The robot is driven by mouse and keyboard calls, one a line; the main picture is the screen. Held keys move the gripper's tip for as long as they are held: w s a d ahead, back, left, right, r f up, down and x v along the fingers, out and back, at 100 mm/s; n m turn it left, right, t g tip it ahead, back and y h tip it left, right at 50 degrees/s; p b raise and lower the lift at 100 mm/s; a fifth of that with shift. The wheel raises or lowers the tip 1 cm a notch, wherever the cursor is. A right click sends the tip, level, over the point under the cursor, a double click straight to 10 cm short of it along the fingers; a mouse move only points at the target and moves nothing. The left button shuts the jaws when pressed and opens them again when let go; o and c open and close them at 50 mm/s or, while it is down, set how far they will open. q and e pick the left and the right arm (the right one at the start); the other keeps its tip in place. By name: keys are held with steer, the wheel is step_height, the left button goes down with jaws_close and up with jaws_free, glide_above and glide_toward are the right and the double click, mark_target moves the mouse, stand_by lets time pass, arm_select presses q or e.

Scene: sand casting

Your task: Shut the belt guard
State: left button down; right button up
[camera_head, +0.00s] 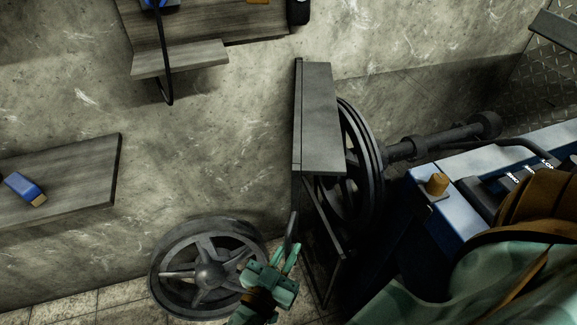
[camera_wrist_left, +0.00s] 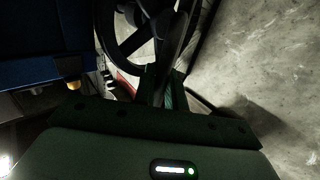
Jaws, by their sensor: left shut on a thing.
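The belt guard (camera_head: 318,115) is a grey, box-like cover in the middle of the head view, standing in front of a dark spoked pulley wheel (camera_head: 372,170). A dark frame and thin panel hang below its top part. My left gripper (camera_head: 288,256) is at the panel's lower left side, its fingers shut on a thin dark edge that looks like part of the guard. The left wrist view shows the fingers (camera_wrist_left: 166,86) closed around this thin plate, with a spoked wheel (camera_wrist_left: 125,30) beyond. My right gripper is not in view.
A second spoked wheel (camera_head: 208,272) stands on the floor just left of my left gripper. A blue machine (camera_head: 465,170) with a shaft (camera_head: 440,137) fills the right. Wooden shelves (camera_head: 75,185) are on the concrete wall at left, with bare wall between.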

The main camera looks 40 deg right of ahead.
arm_select(q)
steer(key=c, duration=1.5)
jaws_free()
steer(key=shift+c, duration=0.2)
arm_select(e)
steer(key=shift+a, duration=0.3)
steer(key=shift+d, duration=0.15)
